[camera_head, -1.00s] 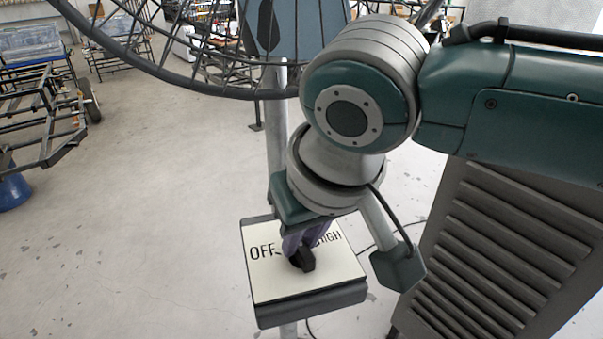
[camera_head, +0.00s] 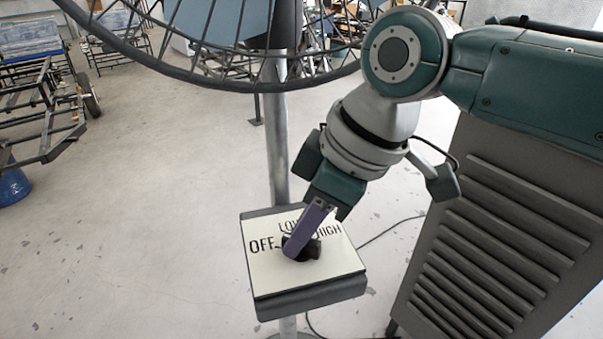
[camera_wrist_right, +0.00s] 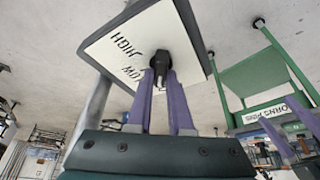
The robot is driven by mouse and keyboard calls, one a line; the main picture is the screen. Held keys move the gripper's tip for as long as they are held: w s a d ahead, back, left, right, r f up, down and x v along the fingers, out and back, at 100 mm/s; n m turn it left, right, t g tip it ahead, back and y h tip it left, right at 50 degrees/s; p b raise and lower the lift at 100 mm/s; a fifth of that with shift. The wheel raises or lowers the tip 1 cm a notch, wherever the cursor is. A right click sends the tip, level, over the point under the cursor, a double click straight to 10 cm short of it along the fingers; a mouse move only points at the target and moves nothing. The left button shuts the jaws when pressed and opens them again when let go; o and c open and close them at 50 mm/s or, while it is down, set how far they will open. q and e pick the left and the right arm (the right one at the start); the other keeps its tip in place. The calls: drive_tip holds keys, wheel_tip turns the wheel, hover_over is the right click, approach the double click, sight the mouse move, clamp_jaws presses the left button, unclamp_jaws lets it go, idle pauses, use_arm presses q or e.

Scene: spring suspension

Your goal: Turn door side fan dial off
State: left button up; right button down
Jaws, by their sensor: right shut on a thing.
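The fan dial (camera_head: 314,249) is a black knob on a white plate (camera_head: 267,279) lettered OFF, LOW and HIGH, on top of a dark box on a pole. My right gripper (camera_head: 298,249) reaches down from the upper right, its purple fingers at the dial and partly hiding it. The right wrist view shows the dial (camera_wrist_right: 160,68) with the two purple fingertips (camera_wrist_right: 159,76) on either side of it, closed on it. I cannot tell exactly which label the dial points to. My left gripper is not in view.
A large fan with a dark round wire guard (camera_head: 215,82) stands behind the box on a grey pole (camera_head: 277,145). A grey slatted panel (camera_head: 500,240) stands close on the right. A cable (camera_head: 392,230) runs over the floor. The floor at left is mostly clear.

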drive_tip(key=shift+n, duration=0.5)
drive_tip(key=c, duration=0.8)
unclamp_jaws()
drive_tip(key=shift+r, duration=0.1)
drive_tip(key=p+v, duration=0.1)
drive_tip(key=v, duration=0.8)
drive_tip(key=shift+w+d+r, duration=0.1)
drive_tip(key=shift+d+r, duration=0.05)
drive_tip(key=shift+r, duration=0.2)
